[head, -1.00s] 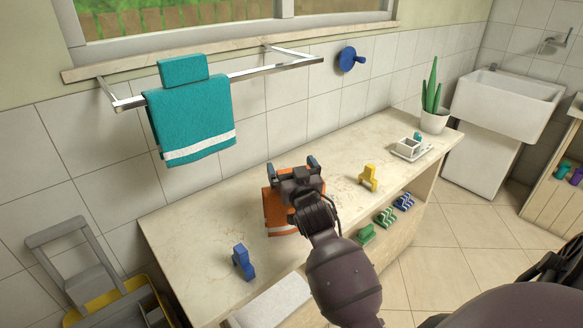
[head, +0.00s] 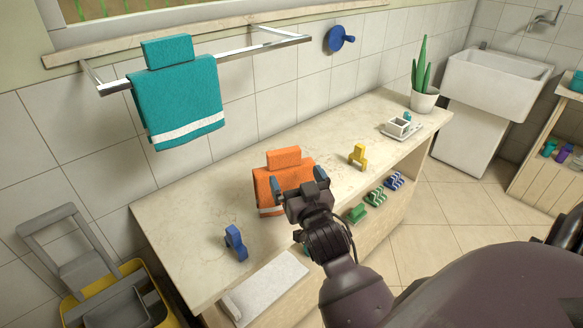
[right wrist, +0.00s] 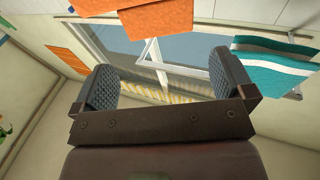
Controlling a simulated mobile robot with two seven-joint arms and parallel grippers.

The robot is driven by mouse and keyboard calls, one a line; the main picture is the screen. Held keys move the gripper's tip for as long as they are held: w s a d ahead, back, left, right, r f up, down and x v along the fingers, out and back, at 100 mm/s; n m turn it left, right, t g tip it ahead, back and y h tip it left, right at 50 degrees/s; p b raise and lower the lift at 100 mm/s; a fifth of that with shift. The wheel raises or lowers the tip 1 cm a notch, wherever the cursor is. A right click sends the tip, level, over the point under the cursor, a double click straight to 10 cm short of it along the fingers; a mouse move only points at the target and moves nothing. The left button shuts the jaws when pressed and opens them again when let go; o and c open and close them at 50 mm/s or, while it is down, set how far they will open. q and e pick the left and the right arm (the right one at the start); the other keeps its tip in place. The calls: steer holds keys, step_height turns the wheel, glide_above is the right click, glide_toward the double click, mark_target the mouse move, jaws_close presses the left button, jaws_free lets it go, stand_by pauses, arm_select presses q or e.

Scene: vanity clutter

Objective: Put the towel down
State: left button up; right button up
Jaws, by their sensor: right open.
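The orange towel (head: 284,160) with a white stripe near its lower edge is at the middle of the counter (head: 200,195); I cannot tell whether it lies flat or stands. My right gripper (head: 298,181) is open at its near side, with its fingers apart and partly covering the towel. In the right wrist view the open fingers (right wrist: 167,82) have nothing between them. Orange cloth (right wrist: 155,18) shows beyond them at the top edge, apart from the fingers. My left gripper is not in view.
A teal towel (head: 178,100) hangs on the wall rail (head: 260,52). A blue piece (head: 235,243) and a yellow piece (head: 357,155) stand on the counter, left and right of the orange towel. A potted plant (head: 424,98) is at the far end.

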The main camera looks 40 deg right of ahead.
steer(key=s+a+f+n+g+y, duration=0.2)
steer(key=s+a+f+g+y, duration=0.1)
steer(key=s+f, duration=0.6)
steer(key=s+a+f+n+g+y, duration=0.2)
steer(key=s+f, duration=0.8)
steer(key=f, duration=0.5)
steer(key=a+g+y, duration=0.1)
steer(key=a+g, duration=0.1)
steer(key=shift+s+a+f+n+g, duration=0.2)
steer(key=shift+n+g, duration=0.1)
steer(key=shift+g, duration=0.1)
steer(key=shift+r, duration=0.1)
